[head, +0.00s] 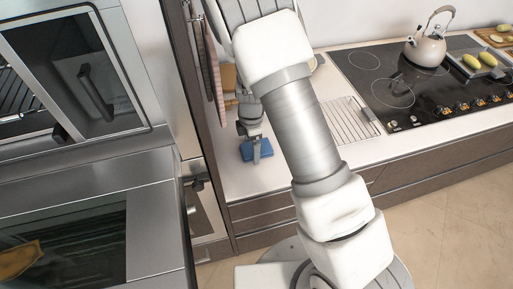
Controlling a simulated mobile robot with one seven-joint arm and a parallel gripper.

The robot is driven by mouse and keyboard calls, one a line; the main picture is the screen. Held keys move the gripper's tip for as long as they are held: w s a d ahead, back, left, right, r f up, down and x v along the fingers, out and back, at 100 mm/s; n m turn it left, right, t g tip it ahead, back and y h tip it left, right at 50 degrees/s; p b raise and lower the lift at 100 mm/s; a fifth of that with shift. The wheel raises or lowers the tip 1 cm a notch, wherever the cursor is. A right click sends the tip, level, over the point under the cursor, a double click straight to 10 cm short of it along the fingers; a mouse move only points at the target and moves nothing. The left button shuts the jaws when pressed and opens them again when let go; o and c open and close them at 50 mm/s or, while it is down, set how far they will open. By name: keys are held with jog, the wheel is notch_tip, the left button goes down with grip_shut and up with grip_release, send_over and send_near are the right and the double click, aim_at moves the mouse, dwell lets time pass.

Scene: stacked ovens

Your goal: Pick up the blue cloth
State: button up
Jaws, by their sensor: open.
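The blue cloth (263,148) lies folded flat on the white counter, close to the tall cabinet side on the left. My gripper (254,155) is directly over the cloth with its fingers pointing down and covers part of it. It is open; I cannot tell from this view whether the fingers touch the cloth. My arm crosses the middle of the head view and hides part of the counter to the right.
Stacked ovens (85,75) stand at the left. Towels (212,70) hang beside the dark cabinet panel. A wire rack (345,120) lies right of my arm. The black cooktop (385,85) holds a kettle (425,48) and a tray with yellow-green produce (480,61).

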jog(key=shift+f, duration=0.1)
jog(key=c, duration=1.2)
jog(key=shift+r, duration=0.7)
notch_tip(320, 180, up, 3)
jog(key=shift+f+b, duration=0.15)
jog(key=shift+b, duration=0.2)
jog(key=s+d+r, duration=0.2)
jog(key=s, duration=0.1)
jog(key=s+d+r+b, duration=0.1)
jog(key=s+d+r, duration=0.1)
jog(key=s+d, duration=0.1)
jog(key=s+d+r, duration=0.2)
jog(key=r, duration=0.1)
jog(key=shift+s+d+b, duration=0.3)
jog(key=shift+s+d, duration=0.05)
jog(key=shift+s, duration=0.05)
